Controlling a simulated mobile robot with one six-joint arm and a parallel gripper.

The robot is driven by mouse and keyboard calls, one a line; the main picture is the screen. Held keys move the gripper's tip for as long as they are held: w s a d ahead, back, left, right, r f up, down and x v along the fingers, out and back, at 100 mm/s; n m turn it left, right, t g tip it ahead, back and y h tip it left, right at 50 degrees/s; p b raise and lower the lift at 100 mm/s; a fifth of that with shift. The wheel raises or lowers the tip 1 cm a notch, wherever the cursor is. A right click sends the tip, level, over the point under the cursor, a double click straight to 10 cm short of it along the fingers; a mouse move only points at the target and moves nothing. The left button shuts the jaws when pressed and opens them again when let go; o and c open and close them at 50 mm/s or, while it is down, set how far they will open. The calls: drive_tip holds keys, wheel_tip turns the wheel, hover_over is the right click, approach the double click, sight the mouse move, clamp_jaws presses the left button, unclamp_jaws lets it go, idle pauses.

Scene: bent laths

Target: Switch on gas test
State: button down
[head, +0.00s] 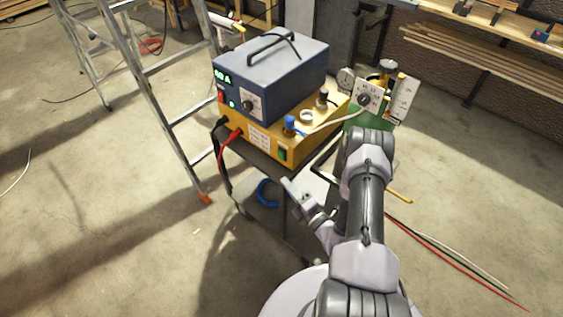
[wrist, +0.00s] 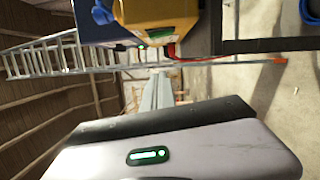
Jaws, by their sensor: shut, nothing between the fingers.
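A yellow box (head: 262,142) stands on a dark cart, with a white label and a small green switch (head: 283,154) on its front. I cannot tell the switch's position, nor read the label. A blue-grey unit (head: 272,82) with a handle, a lit green display and a knob sits on the yellow box. My gripper (head: 287,184) is shut and empty, in front of and below the switch, apart from it. In the wrist view, its fingers (wrist: 158,92) point up the picture and the yellow box (wrist: 160,16) is at the top.
The cart (head: 228,140) has a blue coil (head: 267,192) on its lower shelf. A green cylinder with a gauge and white dial plates (head: 368,98) stands right of the box. A ladder (head: 165,70) stands at left. A red cable (head: 224,146) hangs from the box. Floor at left is open.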

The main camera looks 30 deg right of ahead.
sight(283, 160)
drive_tip(key=w+b, duration=0.1)
drive_tip(key=w, duration=0.2)
drive_tip(key=w+d+b, duration=0.1)
drive_tip(key=w, duration=0.2)
drive_tip(key=w+d+b, duration=0.1)
drive_tip(key=w, duration=0.2)
drive_tip(key=shift+d+r, duration=0.15)
drive_tip(key=shift+r, duration=0.15)
drive_tip(key=shift+w+d+r, duration=0.1)
drive_tip(key=shift+d, duration=0.15)
drive_tip(key=shift+d+r+m, duration=0.15)
drive_tip(key=shift+r+m, duration=0.05)
drive_tip(key=shift+m, duration=0.1)
drive_tip(key=shift+w+d, duration=0.1)
drive_tip(key=shift+p, duration=0.3)
